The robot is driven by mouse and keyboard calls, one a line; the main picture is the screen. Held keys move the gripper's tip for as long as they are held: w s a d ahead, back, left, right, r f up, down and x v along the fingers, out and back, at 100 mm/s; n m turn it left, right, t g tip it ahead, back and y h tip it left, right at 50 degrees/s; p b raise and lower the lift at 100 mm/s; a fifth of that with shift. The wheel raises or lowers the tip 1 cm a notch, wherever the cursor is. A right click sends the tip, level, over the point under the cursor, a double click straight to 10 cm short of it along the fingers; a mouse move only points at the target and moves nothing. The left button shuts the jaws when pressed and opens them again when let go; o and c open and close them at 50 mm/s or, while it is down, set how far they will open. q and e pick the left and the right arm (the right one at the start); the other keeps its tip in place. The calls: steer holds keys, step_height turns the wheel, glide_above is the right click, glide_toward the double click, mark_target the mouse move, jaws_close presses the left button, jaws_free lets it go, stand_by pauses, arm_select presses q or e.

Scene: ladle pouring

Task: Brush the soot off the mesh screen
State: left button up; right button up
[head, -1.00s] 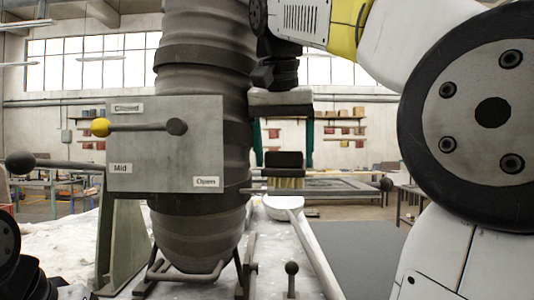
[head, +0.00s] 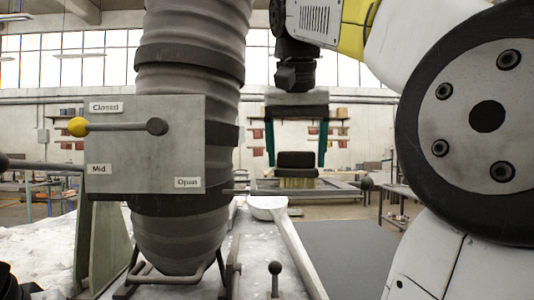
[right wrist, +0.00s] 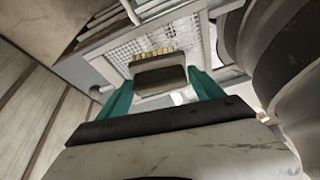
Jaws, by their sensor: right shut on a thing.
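My right gripper (head: 296,145) has teal fingers and is shut on a brush with a dark block (head: 297,160) and pale bristles pointing down. In the right wrist view the dark brush block (right wrist: 160,76) sits between the teal fingers, with its tan bristles over the mesh screen (right wrist: 190,30). The screen is a light perforated sheet in a grey frame; in the head view its frame (head: 345,187) shows nearly edge-on behind the brush. I cannot tell whether the bristles touch the mesh, and no soot can be made out.
A large ribbed dark column (head: 185,230) stands left of the brush, with a lever panel (head: 150,170) marked Closed, Mid and Open. A short ball-topped lever (head: 275,268) stands in front. Grey floor is clear at right.

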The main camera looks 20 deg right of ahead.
mark_target(315, 155)
steer(key=shift+s+d+f, duration=0.1)
steer(key=shift+s+d, duration=0.2)
steer(key=shift+d, duration=0.55)
steer(key=shift+s+d+f, duration=0.1)
steer(key=shift+s+d, duration=0.2)
steer(key=shift+d, duration=0.55)
steer(key=shift+s+d, duration=0.25)
steer(key=shift+d, duration=0.55)
steer(key=shift+s+d, duration=0.2)
steer(key=shift+d, duration=0.55)
step_height(315, 155, up, 6)
steer(key=shift+r, duration=0.2)
steer(key=shift+r, duration=0.1)
steer(key=shift+r, duration=1.35)
